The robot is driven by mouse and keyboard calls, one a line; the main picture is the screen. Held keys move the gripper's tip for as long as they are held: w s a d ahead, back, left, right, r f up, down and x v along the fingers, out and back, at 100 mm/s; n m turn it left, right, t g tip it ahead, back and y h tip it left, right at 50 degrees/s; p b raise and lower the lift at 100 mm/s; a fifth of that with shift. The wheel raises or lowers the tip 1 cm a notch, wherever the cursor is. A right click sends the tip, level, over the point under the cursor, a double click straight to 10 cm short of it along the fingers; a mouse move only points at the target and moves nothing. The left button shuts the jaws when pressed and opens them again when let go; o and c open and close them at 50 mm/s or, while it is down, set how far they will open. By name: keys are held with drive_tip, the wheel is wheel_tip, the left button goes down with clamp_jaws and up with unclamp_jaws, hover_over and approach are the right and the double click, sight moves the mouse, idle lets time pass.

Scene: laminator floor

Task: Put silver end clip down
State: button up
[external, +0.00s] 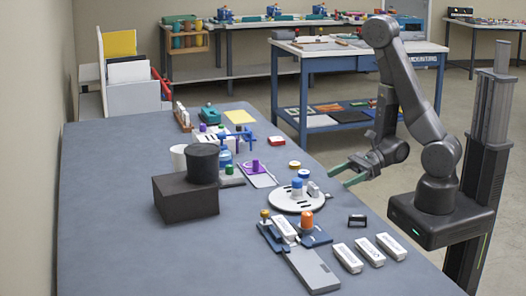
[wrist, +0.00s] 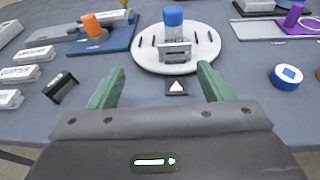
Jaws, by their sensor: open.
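The silver end clip (wrist: 174,54) stands on the near part of the white round plate (wrist: 204,60), in front of a blue-capped clear piece (wrist: 173,17). In the external view the clip (external: 313,188) sits at the right side of the plate (external: 281,199). My gripper (external: 338,178) is open and empty, just right of the plate and apart from the clip. In the wrist view my gripper's green fingers (wrist: 158,72) point toward the plate, with the clip beyond and between them.
A dark tile with a white triangle (wrist: 177,87) lies before the plate. A dark clip (wrist: 60,86) and several white labelled blocks (external: 347,258) lie nearby. A blue fixture with an orange knob (external: 307,222) stands near the plate. A blue round piece (wrist: 287,76) is at right.

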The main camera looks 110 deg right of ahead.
sight(314, 185)
drive_tip(key=r+g, duration=0.1)
drive_tip(key=a+r+p, duration=0.1)
drive_tip(key=r+g+y+p, duration=0.1)
drive_tip(key=shift+s+a+n+g, duration=0.2)
drive_tip(key=shift+a+n+g, duration=0.1)
drive_tip(key=shift+n, duration=0.1)
drive_tip(key=d+r+m+g+h+p, duration=0.1)
drive_tip(key=d+r+g+h+p, duration=0.1)
drive_tip(key=d+r+p, duration=0.15)
drive_tip(key=b+x, duration=0.4)
drive_tip(key=x, duration=0.4)
drive_tip(key=shift+r, duration=0.1)
drive_tip(key=x, duration=0.1)
drive_tip(key=b+x, duration=0.1)
drive_tip(key=x, duration=0.1)
drive_tip(key=shift+a+f+b, duration=0.1)
drive_tip(key=shift+f+b, duration=0.2)
drive_tip(key=shift+f, duration=0.25)
drive_tip(key=shift+w+f, duration=0.35)
drive_tip(key=shift+w, duration=0.25)
drive_tip(key=c, duration=1.1)
